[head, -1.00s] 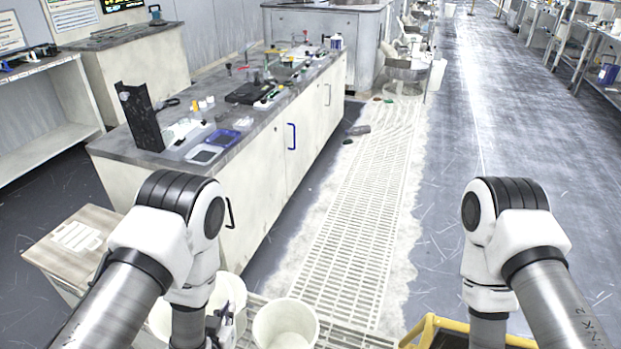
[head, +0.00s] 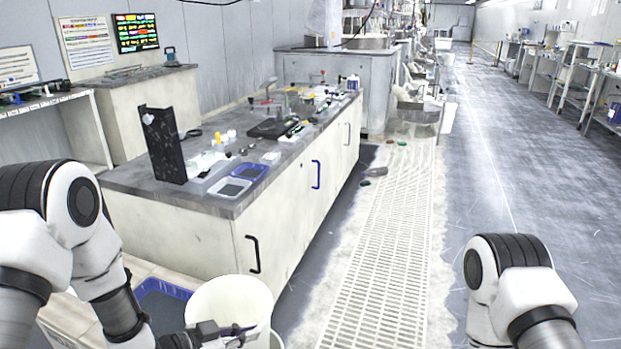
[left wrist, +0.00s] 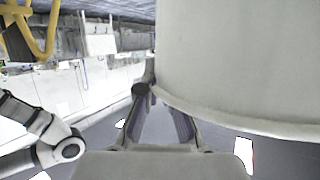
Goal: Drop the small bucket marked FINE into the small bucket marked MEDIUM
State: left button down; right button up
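A small white bucket (head: 228,297) is at the lower left of the head view. My left gripper (head: 240,332) is at its near side, with its fingers shut on the bucket's rim. In the left wrist view the bucket wall (left wrist: 240,60) fills the upper right, and the rim runs to the fingertips (left wrist: 152,92). The part of a pale bucket (head: 276,341) shows low beside it, mostly cut off by the frame. No FINE or MEDIUM marking can be read. My right gripper is out of view.
A long cabinet (head: 275,215) with a cluttered grey top stands behind the bucket. A yellow frame (left wrist: 40,45) shows in the left wrist view.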

pick_arm(q)
jog(key=shift+f, duration=0.2)
jog(key=c, duration=1.2)
grip_release()
jog(key=shift+c, duration=0.2)
jog(key=v, duration=1.2)
jog(key=shift+d, duration=0.1)
